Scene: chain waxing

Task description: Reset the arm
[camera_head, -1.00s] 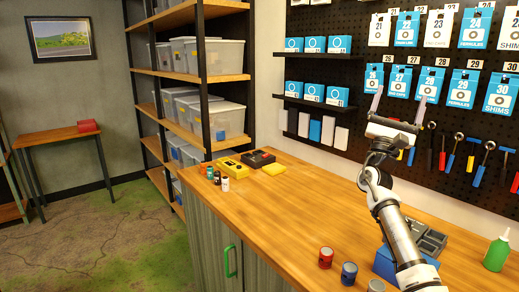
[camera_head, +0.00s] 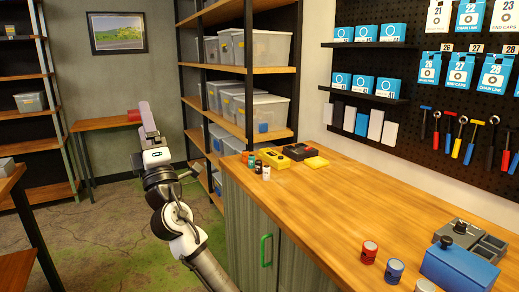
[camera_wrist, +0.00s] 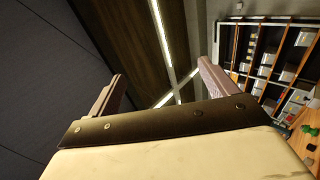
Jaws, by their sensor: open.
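My gripper (camera_head: 142,135) is raised at the left in the head view, away from the workbench (camera_head: 330,200) and in front of the far wall. Its fingers point up and stand apart with nothing between them. In the wrist view my gripper (camera_wrist: 160,92) also shows two spread, empty fingers, with the ceiling and lights beyond them. My arm rises from the bottom of the head view, left of the bench's cabinet.
Shelves (camera_head: 240,70) with clear bins stand behind the bench. Small bottles, a yellow case (camera_head: 298,151), several cans and a blue toolbox (camera_head: 458,268) sit on the bench. A side table (camera_head: 108,123) stands at the back left. Floor is open between.

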